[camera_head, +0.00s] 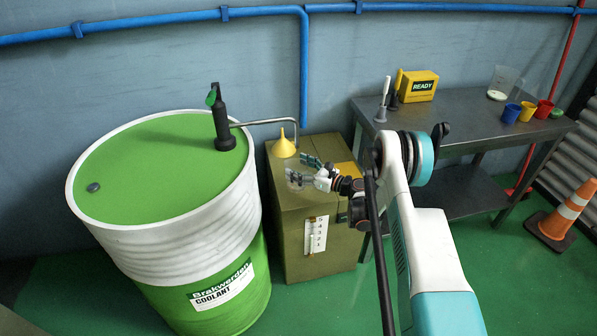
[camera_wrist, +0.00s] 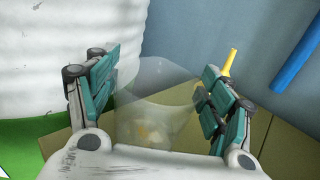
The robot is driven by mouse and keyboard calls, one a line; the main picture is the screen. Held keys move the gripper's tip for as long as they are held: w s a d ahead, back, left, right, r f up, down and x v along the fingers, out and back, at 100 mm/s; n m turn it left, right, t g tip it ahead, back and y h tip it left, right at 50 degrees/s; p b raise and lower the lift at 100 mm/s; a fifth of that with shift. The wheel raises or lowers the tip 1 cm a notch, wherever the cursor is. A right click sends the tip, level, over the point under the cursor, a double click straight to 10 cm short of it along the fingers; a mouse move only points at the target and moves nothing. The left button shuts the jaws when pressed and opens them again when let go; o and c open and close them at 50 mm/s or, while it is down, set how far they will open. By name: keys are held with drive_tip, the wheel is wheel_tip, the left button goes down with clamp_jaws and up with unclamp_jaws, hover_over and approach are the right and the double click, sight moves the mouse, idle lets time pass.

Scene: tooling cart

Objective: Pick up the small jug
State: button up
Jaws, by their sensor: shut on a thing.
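The small jug (camera_wrist: 158,118) is clear and see-through, and it stands between the two teal-padded fingers of my gripper (camera_wrist: 161,88) in the wrist view. The fingers are shut on its sides. In the head view my gripper (camera_head: 303,171) is over the top of the olive cabinet, with the clear jug (camera_head: 295,180) faintly visible at its fingertips. I cannot tell whether the jug's base touches the cabinet top.
A green-and-white coolant drum (camera_head: 150,235) with a black pump (camera_head: 223,128) stands left of the olive cabinet (camera_head: 292,240). A yellow funnel (camera_head: 283,147) sits behind my gripper. A steel bench (camera_head: 450,118) at right holds another clear jug (camera_head: 505,80) and coloured cups.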

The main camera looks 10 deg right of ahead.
drive_tip(key=shift+r, duration=0.15)
drive_tip(key=r+p+v, duration=0.3)
drive_tip(key=v, duration=1.5)
idle(0.5)
drive_tip(key=shift+r, duration=0.2)
idle(2.8)
